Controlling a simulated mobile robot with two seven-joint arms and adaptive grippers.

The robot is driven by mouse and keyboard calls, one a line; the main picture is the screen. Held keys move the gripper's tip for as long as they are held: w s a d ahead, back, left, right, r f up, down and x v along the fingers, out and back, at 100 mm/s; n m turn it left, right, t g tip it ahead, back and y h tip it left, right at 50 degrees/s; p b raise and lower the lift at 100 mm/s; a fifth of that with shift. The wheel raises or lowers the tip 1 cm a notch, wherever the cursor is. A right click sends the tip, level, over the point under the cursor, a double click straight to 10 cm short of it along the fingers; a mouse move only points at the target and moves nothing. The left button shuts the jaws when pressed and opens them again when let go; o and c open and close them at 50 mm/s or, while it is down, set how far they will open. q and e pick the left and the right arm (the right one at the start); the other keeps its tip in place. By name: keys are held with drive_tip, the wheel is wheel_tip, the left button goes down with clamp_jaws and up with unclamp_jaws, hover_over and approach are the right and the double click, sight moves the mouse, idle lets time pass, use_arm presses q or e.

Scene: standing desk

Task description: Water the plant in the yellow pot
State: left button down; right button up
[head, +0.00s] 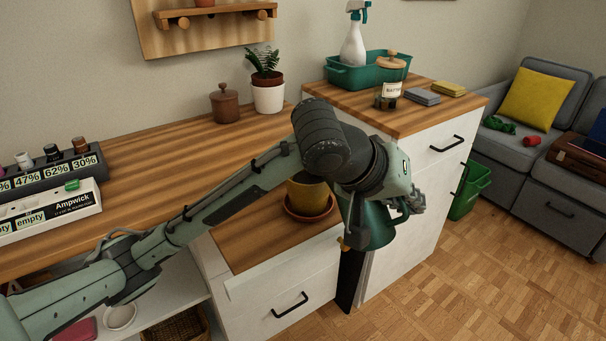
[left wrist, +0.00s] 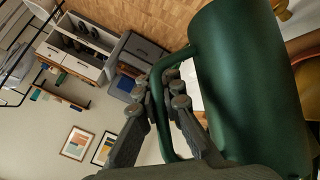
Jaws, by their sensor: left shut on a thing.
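My left gripper (head: 412,203) is shut on the handle of a dark green watering can (head: 374,228). In the left wrist view the fingers (left wrist: 162,100) close around the handle beside the large green body (left wrist: 245,75). The can hangs just right of the yellow pot (head: 309,196), near the cabinet's right edge. The yellow pot stands on a terracotta saucer (head: 290,210) on the lower wooden top. My arm and wrist cover the pot's upper part, and its plant is hidden. My right gripper is not in view.
A white pot with a green plant (head: 268,95) and a brown lidded jar (head: 226,103) stand behind on the desk. The higher cabinet (head: 432,165) at right holds a green tray (head: 345,79), spray bottle (head: 353,42) and jar (head: 390,95). The lower top's front left is clear.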

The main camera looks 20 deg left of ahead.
use_arm(q)
drive_tip(key=d+f+m+t+y, duration=0.1)
drive_tip(key=f+y, duration=0.1)
drive_tip(key=s+d+f+m+y, duration=0.1)
drive_tip(key=d+f+y, duration=0.1)
drive_tip(key=shift+s+d+f+m+t, duration=0.2)
drive_tip(key=shift+d+m+t, duration=0.1)
drive_tip(key=shift+t, duration=0.1)
drive_tip(key=shift+a, duration=0.1)
idle(0.5)
idle(1.3)
